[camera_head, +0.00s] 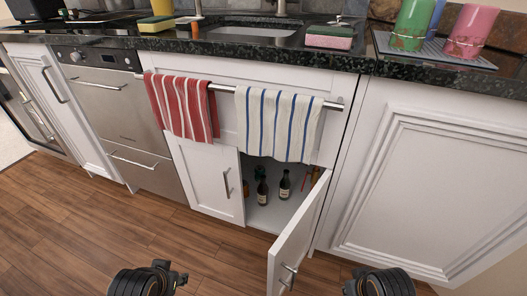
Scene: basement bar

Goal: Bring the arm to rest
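Black round parts of my two arms show at the bottom edge of the head view, one left of centre and one right of centre. No gripper fingers show, so I cannot see either gripper's opening or whether it holds anything. The right arm part is close beside the lower end of the open white cabinet door (300,236) in the picture. Both arm parts appear in front of the cabinets, over the wood floor.
Inside the open cabinet are dark bottles (285,186). A red striped towel (183,106) and a blue striped towel (278,124) hang on a rail. A sponge (329,37) and coloured cups (411,24) stand on the dark counter (270,52). Wood floor (75,235) is clear at left.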

